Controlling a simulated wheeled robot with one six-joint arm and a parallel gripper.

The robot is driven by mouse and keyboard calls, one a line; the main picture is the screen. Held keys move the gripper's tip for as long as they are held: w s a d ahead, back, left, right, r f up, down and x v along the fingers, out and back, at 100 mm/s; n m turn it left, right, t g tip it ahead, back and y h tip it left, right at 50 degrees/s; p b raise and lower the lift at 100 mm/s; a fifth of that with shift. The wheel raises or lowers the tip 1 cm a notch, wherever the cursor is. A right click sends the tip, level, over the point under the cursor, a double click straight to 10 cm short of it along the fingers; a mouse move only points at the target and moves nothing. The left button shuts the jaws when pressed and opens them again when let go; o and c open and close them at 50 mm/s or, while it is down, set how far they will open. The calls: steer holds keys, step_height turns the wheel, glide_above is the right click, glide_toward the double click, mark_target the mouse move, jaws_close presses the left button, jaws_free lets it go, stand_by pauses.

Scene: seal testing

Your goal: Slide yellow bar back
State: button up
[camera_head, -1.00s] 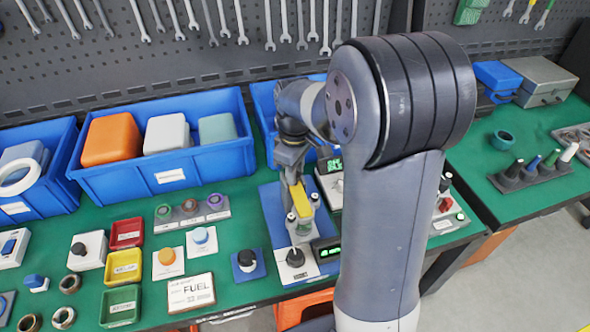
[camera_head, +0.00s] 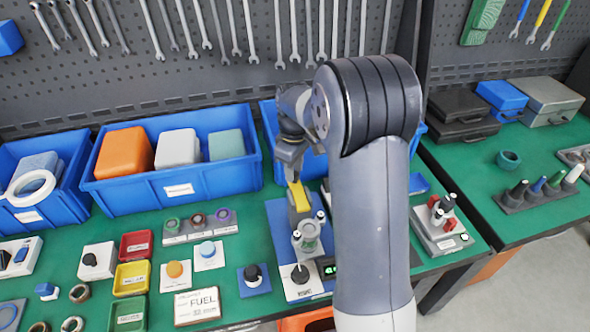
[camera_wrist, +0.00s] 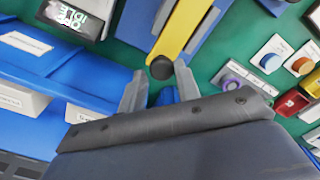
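The yellow bar (camera_head: 299,196) lies lengthwise on a blue-based fixture (camera_head: 276,213) on the green bench. In the head view my gripper (camera_head: 291,174) is at the bar's back end, and my arm hides the fixture's right side.
Blue bins (camera_head: 184,183) stand behind and left of the fixture. A black knob on a white plate (camera_head: 299,274) and a small display (camera_head: 327,267) are in front. Buttons, coloured trays and a FUEL sign (camera_head: 197,306) fill the left bench.

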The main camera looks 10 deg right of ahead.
steer(key=o, duration=0.4)
steer(key=shift+c, duration=0.2)
step_height(320, 180, up, 11)
steer(key=shift+b, duration=0.35)
steer(key=shift+f, duration=0.2)
